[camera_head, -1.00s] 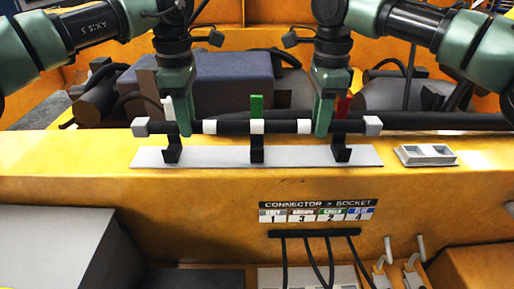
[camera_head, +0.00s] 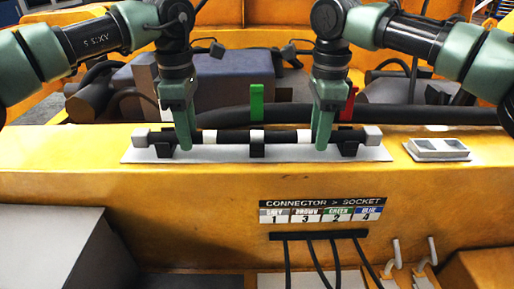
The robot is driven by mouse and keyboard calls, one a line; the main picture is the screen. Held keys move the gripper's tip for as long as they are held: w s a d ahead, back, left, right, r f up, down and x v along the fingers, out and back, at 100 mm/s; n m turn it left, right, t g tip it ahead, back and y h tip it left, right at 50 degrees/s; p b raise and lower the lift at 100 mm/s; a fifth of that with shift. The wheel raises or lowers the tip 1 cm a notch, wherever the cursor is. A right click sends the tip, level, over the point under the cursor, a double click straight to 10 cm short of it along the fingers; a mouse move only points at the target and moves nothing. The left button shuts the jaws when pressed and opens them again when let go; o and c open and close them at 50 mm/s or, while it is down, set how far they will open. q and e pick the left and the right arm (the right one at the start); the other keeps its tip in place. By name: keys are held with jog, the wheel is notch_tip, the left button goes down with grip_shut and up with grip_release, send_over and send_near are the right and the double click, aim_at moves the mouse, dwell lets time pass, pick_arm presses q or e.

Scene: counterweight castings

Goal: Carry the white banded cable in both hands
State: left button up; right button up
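The white banded cable (camera_head: 288,137) is a straight black bar with white bands and grey end blocks. It lies level in the black cradles (camera_head: 257,146) of a pale plate (camera_head: 220,154) on the yellow beam. My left gripper (camera_head: 185,147) comes down on the cable left of the middle, beside a white band. My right gripper (camera_head: 322,146) comes down on it right of the middle, beside another band. The front finger of each covers a short piece of cable and reaches slightly below it. The back fingers are hidden, so their grip is unclear.
A green tag (camera_head: 256,101) and a red tag (camera_head: 348,106) stand behind the cable. A thick black hose (camera_head: 420,115) runs behind. A grey two-part fitting (camera_head: 437,149) sits right of the plate. A connector label (camera_head: 322,209) and hanging cables are below.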

pick_arm(q)
jog(key=shift+o, duration=0.2)
jog(key=shift+s+r, duration=0.1)
jog(key=shift+s, duration=0.05)
pick_arm(e)
jog(key=shift+s+r, duration=0.1)
pick_arm(q)
jog(key=o, duration=0.7)
jog(key=shift+o, duration=0.2)
pick_arm(e)
jog(key=shift+d, duration=0.1)
pick_arm(q)
notch_tip(320, 180, up, 12)
pick_arm(e)
jog(key=o, duration=0.8)
jog(key=shift+r, duration=0.1)
